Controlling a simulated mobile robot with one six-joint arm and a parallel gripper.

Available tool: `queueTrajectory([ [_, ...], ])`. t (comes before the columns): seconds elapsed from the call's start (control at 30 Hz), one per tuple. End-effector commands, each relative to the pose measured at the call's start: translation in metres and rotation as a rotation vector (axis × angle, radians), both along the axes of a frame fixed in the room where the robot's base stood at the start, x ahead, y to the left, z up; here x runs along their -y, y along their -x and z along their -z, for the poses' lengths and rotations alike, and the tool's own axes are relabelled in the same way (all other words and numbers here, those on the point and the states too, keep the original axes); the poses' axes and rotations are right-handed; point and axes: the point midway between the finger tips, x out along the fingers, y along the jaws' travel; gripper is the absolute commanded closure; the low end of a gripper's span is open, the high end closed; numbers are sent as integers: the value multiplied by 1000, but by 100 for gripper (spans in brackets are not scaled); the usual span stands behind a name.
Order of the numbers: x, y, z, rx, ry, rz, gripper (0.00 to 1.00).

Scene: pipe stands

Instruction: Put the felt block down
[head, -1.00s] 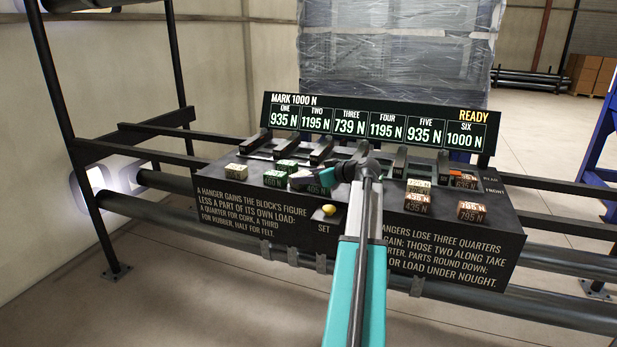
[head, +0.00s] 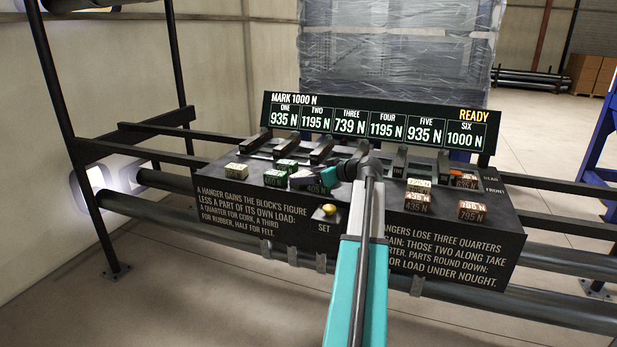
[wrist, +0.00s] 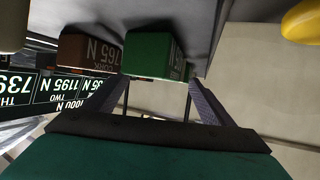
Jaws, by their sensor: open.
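A green block (wrist: 153,55) sits just beyond and between the two fingertips in the wrist view. I take it for the felt block, but its material label cannot be read there. In the head view a dark green block marked 405 N (head: 319,188) rests on the black console, just left of my gripper (head: 338,177). My gripper also shows in the wrist view (wrist: 155,92), its fingers apart at either side of the green block's near end. Whether they touch it cannot be told.
A brown cork block (wrist: 88,48) stands close beside the green one. Other green blocks (head: 275,178), a cream block (head: 236,171) and orange-brown blocks (head: 472,211) stand on the console (head: 270,205). The yellow SET button (head: 329,209) is in front. The display (head: 375,128) reads READY.

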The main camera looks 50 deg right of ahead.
Motion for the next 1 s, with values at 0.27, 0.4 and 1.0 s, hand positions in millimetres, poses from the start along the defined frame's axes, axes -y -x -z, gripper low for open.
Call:
queueTrajectory([
  [0.27, -3, 38, -14, 2, 1, 3, 23],
  [0.4, -5, 59, -23, 2, 1, 3, 23],
  [1.0, -8, 105, -42, 0, -1, 1, 23],
])
